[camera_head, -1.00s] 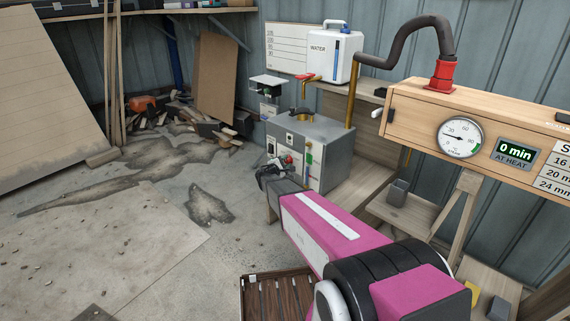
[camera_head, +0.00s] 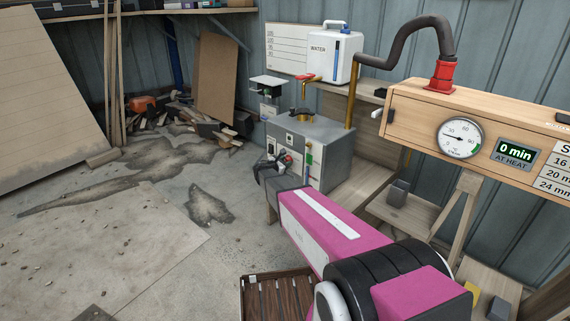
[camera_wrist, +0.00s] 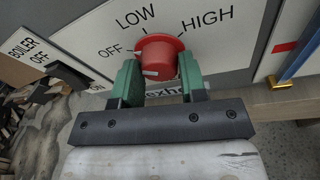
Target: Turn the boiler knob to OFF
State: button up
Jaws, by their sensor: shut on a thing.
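The boiler (camera_head: 325,148) is a grey metal box in the head view, with its control panel facing left. In the wrist view, the red boiler knob (camera_wrist: 160,50) sits on a pale panel, with OFF at its left, LOW above and HIGH at its upper right. My gripper (camera_wrist: 158,76) is shut on the knob, one green finger on each side. In the head view my gripper (camera_head: 276,172) is at the boiler's front and partly hides the panel. A small white mark shows at the knob's left side near OFF; I cannot tell clearly where the pointer aims.
A sign reading BOILER OFF (camera_wrist: 35,52) is left of the knob, with a black part beside it. A white water container (camera_head: 333,60) stands above the boiler. A wooden steam box (camera_head: 420,115) with a gauge is at right.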

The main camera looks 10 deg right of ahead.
jog(key=shift+n, duration=0.3)
dwell(0.4)
jog(key=o, duration=0.9)
jog(key=shift+s+a, duration=0.1)
jog(key=v, duration=1)
jog(key=shift+s+a+r, duration=0.1)
jog(key=shift+a+r, duration=0.05)
jog(key=shift+a, duration=0.1)
jog(key=shift+s, duration=0.1)
